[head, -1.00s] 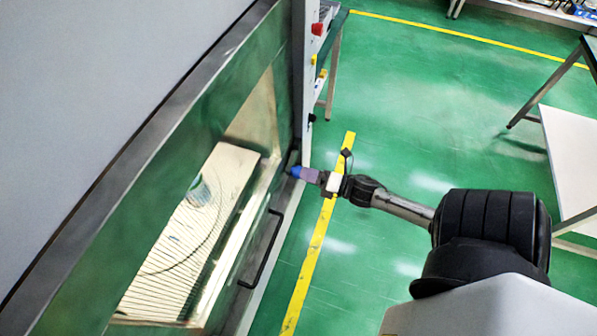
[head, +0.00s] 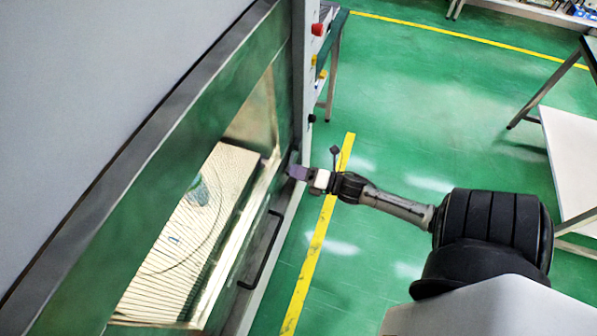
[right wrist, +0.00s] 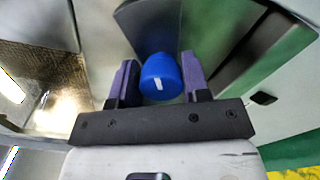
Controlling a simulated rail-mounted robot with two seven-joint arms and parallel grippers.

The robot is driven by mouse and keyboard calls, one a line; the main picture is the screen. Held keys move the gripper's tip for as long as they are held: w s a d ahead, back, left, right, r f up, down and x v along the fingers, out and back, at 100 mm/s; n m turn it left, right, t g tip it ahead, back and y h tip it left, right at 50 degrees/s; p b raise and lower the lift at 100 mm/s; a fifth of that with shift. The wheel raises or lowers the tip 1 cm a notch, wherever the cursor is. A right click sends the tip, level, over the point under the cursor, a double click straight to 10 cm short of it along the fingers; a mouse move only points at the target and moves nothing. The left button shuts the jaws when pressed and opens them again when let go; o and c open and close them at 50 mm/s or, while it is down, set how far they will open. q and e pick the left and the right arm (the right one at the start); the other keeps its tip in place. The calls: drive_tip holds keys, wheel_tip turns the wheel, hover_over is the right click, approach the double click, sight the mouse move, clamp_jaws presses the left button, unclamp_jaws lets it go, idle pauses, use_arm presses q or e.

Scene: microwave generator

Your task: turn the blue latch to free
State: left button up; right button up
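The blue latch (right wrist: 161,76) is a round blue knob with a white mark, seen in the right wrist view on a grey metal part. My right gripper (right wrist: 160,80) has its two purple fingers on either side of the knob, close against it, and looks shut on it. In the head view the right gripper (head: 291,172) is at the right edge of the machine's front, above the door handle, and the knob is hidden behind the fingers. My left gripper is not in view.
The machine's door (head: 154,165) has a window showing a ribbed tray (head: 185,240) inside. A dark bar handle (head: 262,258) sticks out below the right gripper. A red button (head: 318,29) is on the side panel. Green floor to the right is open, with a white table (head: 575,150) farther right.

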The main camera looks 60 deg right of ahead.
drive_tip(key=c, duration=0.4)
drive_tip(key=shift+o, duration=0.2)
drive_tip(key=m+p, duration=0.2)
drive_tip(key=p, duration=0.1)
drive_tip(key=shift+r+m, duration=0.1)
drive_tip(key=shift+m, duration=0.3)
drive_tip(key=m+p, duration=0.3)
drive_tip(key=m, duration=0.1)
drive_tip(key=shift+p, duration=0.35)
drive_tip(key=m+p, duration=0.2)
drive_tip(key=m, duration=0.2)
drive_tip(key=m+p, duration=0.2)
drive_tip(key=m, duration=0.3)
drive_tip(key=shift+f+p, duration=0.25)
drive_tip(key=shift+p, duration=0.15)
drive_tip(key=shift+m+p, duration=0.35)
drive_tip(key=shift+m, duration=0.85)
drive_tip(key=shift+s, duration=0.1)
